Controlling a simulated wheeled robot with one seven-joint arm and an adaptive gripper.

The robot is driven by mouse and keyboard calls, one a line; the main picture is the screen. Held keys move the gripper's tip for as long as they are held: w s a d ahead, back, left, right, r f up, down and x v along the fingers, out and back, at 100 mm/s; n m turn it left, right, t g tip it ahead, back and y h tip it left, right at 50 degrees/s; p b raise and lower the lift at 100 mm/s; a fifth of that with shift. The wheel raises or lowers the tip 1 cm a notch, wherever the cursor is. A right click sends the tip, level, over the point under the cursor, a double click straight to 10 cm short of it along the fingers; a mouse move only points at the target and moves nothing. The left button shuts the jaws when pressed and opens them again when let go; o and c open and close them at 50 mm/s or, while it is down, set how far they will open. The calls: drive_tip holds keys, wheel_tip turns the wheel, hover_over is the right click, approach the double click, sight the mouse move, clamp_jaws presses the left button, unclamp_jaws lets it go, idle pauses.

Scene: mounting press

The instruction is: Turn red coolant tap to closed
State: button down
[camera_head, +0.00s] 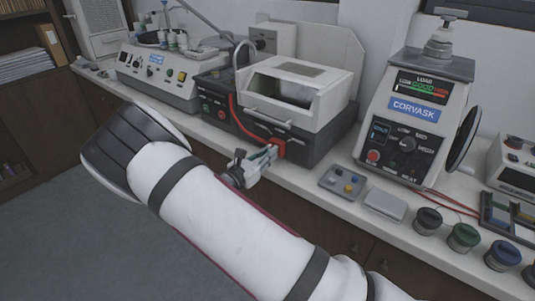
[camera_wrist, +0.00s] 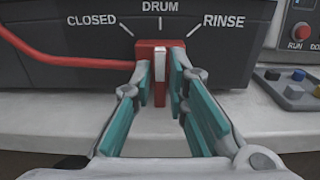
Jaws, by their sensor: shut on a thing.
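The red coolant tap (camera_wrist: 159,58) is on the dark front panel of the machine (camera_head: 290,140), under the labels CLOSED, DRUM and RINSE. Its white pointer line stands upright, toward DRUM. My gripper (camera_wrist: 160,82) is shut on the tap, with teal finger pads on its left and right sides. In the head view my gripper (camera_head: 266,158) reaches the front of the machine at its lower right, and the tap is mostly hidden there by the fingers. CLOSED (camera_wrist: 91,20) is printed to the left of the tap, RINSE (camera_wrist: 223,21) to the right.
A red hose (camera_wrist: 60,60) runs left from the tap.

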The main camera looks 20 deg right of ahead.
drive_tip(key=n, duration=0.4)
drive_tip(key=shift+w+a+n, duration=0.1)
drive_tip(key=shift+n, duration=0.2)
drive_tip(key=shift+f+n, duration=0.1)
drive_tip(key=shift+n, duration=1.9)
drive_tip(key=c, duration=1.7)
unclamp_jaws()
drive_tip(key=shift+o, duration=0.2)
drive_tip(key=shift+a, duration=0.15)
drive_tip(key=v, duration=1.2)
